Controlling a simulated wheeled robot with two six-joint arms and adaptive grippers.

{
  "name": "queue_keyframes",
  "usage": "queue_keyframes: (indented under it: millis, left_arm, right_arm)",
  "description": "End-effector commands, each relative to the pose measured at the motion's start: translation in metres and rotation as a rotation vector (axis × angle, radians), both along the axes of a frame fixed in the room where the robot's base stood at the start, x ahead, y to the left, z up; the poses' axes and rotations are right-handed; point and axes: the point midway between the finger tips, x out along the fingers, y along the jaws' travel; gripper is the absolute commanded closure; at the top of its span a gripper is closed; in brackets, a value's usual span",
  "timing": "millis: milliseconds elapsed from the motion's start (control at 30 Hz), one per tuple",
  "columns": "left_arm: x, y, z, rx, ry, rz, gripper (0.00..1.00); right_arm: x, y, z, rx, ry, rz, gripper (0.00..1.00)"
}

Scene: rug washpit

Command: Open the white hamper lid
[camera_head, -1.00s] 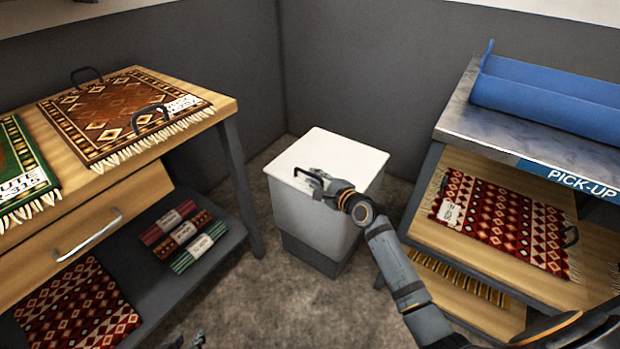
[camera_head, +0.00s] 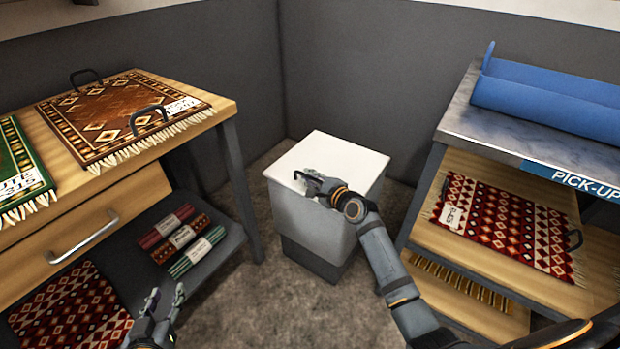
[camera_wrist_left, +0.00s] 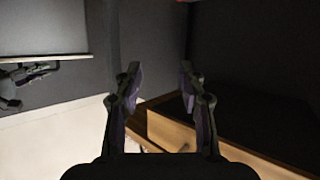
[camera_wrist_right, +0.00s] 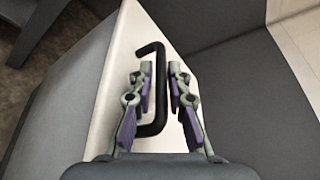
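The white hamper (camera_head: 318,220) stands on the floor in the corner, and its white lid (camera_head: 345,155) lies flat and shut on top. A black bar handle (camera_wrist_right: 154,52) on the lid shows in the right wrist view. My right gripper (camera_head: 304,177) is at the lid's front left edge. In the right wrist view its fingers (camera_wrist_right: 160,72) stand on either side of the handle bar, with a gap still visible, so they do not look clamped. My left gripper (camera_head: 166,294) is open and empty, low at the front left, away from the hamper.
A wooden table (camera_head: 222,112) with rugs on top, a drawer (camera_head: 85,235) and a lower shelf (camera_head: 225,240) stands at the left. Grey floor lies between.

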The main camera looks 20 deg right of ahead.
Motion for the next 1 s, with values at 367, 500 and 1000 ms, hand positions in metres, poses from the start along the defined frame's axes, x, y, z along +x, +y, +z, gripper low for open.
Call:
queue_keyframes:
  millis: [367, 500, 1000]
  left_arm:
    - [0.0, 0.0, 0.0, 0.001, 0.001, 0.0, 0.6]
    - [0.0, 0.0, 0.0, 0.001, 0.002, 0.0, 0.6]
    - [-0.076, -0.001, -0.068, 0.025, 0.573, -0.03, 0.6]
  right_arm:
    - [0.0, 0.0, 0.0, 0.0, 0.0, 0.0, 1.0]
    - [0.0, 0.0, 0.0, 0.0, 0.0, 0.0, 1.0]
    - [0.004, -0.004, 0.033, 0.064, 0.047, 0.001, 1.0]
